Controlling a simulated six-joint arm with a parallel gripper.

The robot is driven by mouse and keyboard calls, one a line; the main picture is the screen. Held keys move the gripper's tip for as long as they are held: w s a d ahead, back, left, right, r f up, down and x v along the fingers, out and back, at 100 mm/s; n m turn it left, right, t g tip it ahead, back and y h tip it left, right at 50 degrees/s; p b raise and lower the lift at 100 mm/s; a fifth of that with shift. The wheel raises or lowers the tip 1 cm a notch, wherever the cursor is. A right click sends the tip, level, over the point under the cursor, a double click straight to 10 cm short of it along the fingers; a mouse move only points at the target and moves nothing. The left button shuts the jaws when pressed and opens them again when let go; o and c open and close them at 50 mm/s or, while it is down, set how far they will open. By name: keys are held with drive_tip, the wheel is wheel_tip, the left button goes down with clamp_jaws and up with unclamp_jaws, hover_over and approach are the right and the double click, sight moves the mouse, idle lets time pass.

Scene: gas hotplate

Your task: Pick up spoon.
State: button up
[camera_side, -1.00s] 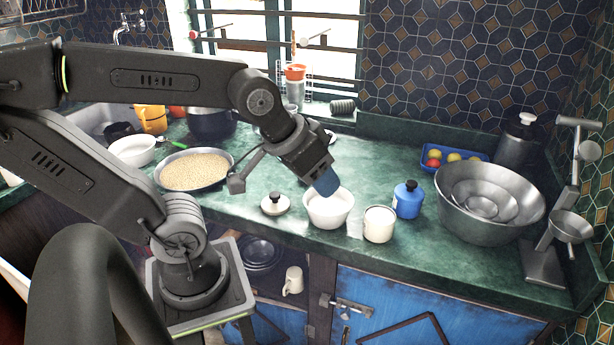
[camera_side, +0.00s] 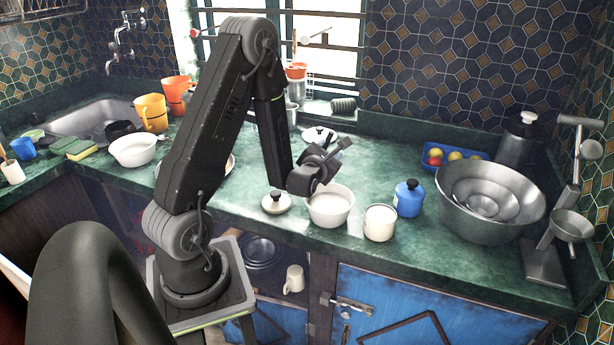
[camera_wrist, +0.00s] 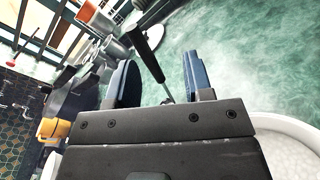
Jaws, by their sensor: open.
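My gripper (camera_wrist: 159,64) is open, with two blue-faced fingers apart in the wrist view. Between and beyond them is a thin dark-handled thing (camera_wrist: 150,57) with a bright narrow lower end. It may be the spoon, but its lower end runs behind the gripper body and I cannot tell for sure. In the side view, my gripper (camera_side: 303,184) is over the counter at the left rim of the white bowl (camera_side: 331,211). Its fingers do not show clearly there, and no spoon can be made out. The bowl also shows in the wrist view (camera_wrist: 285,128).
A small lid (camera_side: 276,203) lies left of the bowl. A white mug (camera_side: 380,224) and a blue jar (camera_side: 408,200) stand to its right. A large metal bowl (camera_side: 462,222) and a blue tray (camera_side: 428,166) are farther right.

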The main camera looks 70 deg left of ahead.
sight(325, 147)
drive_tip(key=n, duration=0.1)
drive_tip(key=s+a+f+n+y, duration=0.1)
drive_tip(key=shift+s+a+f+n, duration=0.1)
drive_tip(key=shift+s+a+n, duration=0.1)
drive_tip(key=shift+a+n, duration=0.1)
drive_tip(key=shift+a+y, duration=0.2)
drive_tip(key=shift+y, duration=0.1)
drive_tip(key=shift+x, duration=3.55)
drive_tip(key=shift+c, duration=0.5)
clamp_jaws()
